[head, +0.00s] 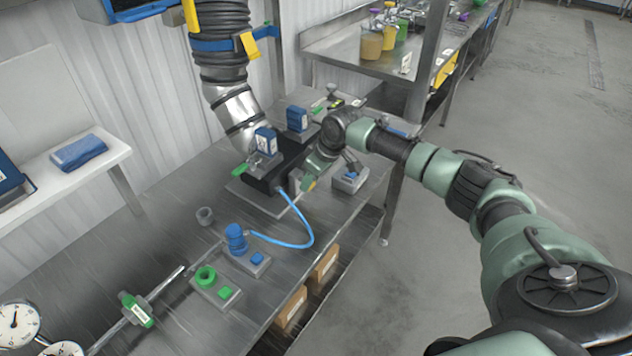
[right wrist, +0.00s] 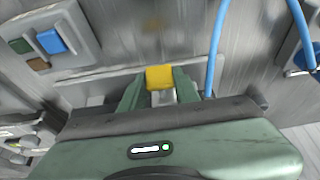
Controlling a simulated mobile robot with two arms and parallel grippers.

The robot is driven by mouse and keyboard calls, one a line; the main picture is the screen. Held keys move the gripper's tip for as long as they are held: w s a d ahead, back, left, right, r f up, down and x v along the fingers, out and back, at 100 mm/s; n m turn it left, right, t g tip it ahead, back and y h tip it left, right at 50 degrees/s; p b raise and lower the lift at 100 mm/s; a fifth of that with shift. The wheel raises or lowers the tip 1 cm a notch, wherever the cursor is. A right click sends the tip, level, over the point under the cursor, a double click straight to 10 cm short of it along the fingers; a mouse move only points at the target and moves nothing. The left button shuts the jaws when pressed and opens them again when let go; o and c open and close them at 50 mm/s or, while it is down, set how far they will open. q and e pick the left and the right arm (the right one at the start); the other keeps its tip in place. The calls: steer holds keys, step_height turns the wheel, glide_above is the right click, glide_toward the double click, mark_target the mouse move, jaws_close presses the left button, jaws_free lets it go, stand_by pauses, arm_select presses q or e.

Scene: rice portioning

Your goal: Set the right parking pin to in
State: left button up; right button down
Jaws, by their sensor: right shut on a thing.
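My right gripper (head: 307,184) reaches down at the front right of a black block unit (head: 268,180) on the metal bench. In the right wrist view the gripper (right wrist: 159,88) is shut on a small yellow block (right wrist: 159,76), which sits between its green fingers. The yellow block also shows as a small patch at the fingertips in the head view (head: 310,185). It may be the right parking pin's grip; I cannot tell how far in the pin sits, as the fingers hide what lies below. My left gripper is not in view.
A blue hose (head: 305,243) loops from the unit to a blue fitting (head: 236,238). A green ring fitting (head: 205,276) stands at the front. A large ribbed duct (head: 221,62) comes down behind the unit.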

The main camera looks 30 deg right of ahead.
steer(key=shift+w+r, duration=0.2)
steer(key=c, duration=1.3)
jaws_free()
steer(key=shift+o, duration=1.3)
steer(key=shift+a, duration=0.1)
steer(key=shift+w+f, duration=0.15)
steer(key=b+v, duration=0.1)
steer(key=v, duration=0.6)
steer(key=shift+s+r+b, duration=0.2)
steer(key=shift+r+b, duration=0.1)
steer(key=shift+r, duration=0.05)
